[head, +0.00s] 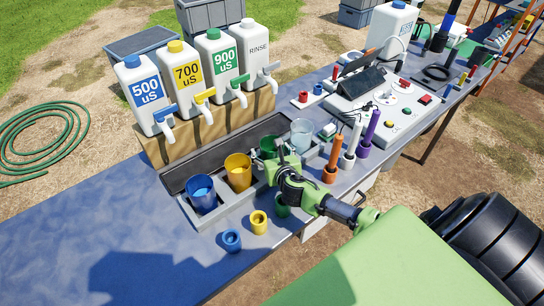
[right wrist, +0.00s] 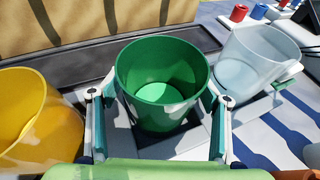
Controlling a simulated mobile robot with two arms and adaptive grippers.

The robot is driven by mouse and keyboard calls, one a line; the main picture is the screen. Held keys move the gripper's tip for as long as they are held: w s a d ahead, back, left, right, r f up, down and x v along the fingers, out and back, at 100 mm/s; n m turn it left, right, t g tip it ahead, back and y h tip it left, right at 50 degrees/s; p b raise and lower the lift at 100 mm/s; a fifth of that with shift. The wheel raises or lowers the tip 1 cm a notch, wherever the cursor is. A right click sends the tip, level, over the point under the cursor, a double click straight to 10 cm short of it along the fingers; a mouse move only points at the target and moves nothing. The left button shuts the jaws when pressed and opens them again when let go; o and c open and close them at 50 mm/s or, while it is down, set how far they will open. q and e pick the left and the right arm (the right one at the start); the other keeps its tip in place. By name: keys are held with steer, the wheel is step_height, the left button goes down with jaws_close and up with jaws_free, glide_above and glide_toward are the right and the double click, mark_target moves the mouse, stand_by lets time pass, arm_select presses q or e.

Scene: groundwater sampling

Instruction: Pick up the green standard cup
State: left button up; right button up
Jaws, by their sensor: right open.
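The green standard cup (right wrist: 160,80) stands upright and open-topped in the right wrist view, in a row of cups in a grey holder. In the head view only part of the green cup (head: 268,146) shows behind my right gripper (head: 274,163). My right gripper is open. In the right wrist view its two fingers (right wrist: 160,100) stand on the left and right of the cup's near side, with nothing gripped. I cannot tell whether they touch the cup. My left gripper is not in view.
A yellow cup (head: 238,172) and a clear cup (head: 302,133) flank the green one closely; a blue cup (head: 201,193) is further left. Small blue (head: 231,241), yellow (head: 258,222) and green (head: 282,206) cups stand in front. White jugs (head: 147,95) stand behind. The table's left (head: 80,240) is clear.

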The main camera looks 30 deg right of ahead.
steer(key=c, duration=1.3)
